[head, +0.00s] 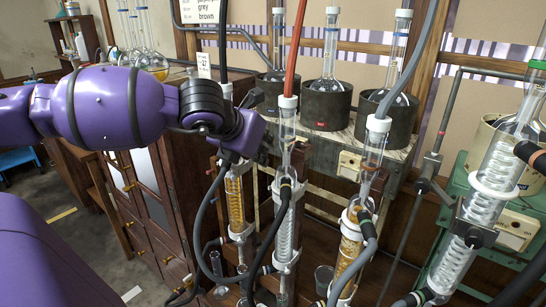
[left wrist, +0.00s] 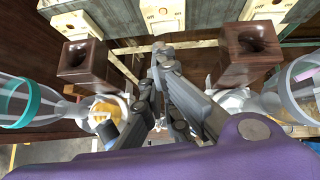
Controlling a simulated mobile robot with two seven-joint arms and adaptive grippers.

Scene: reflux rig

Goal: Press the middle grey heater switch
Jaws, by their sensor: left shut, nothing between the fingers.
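Three cream switch plates show along the top of the left wrist view: a left one (left wrist: 82,20), a middle one (left wrist: 160,14) and a right one (left wrist: 264,8). My left gripper (left wrist: 163,58) is shut and empty, its fingertips just below the middle plate in that picture; the gap in depth is unclear. In the head view my purple left arm reaches to the stand, and the gripper (head: 290,148) is largely hidden by the wrist and glassware. One cream switch plate (head: 350,165) shows there below the right heater; the middle one is hidden. My right gripper is not in view.
Glass condensers (head: 286,200) with hoses stand close in front of the heaters, near my left gripper. Dark heaters (head: 327,108) hold glass flasks. A green unit (head: 455,205) stands at the right.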

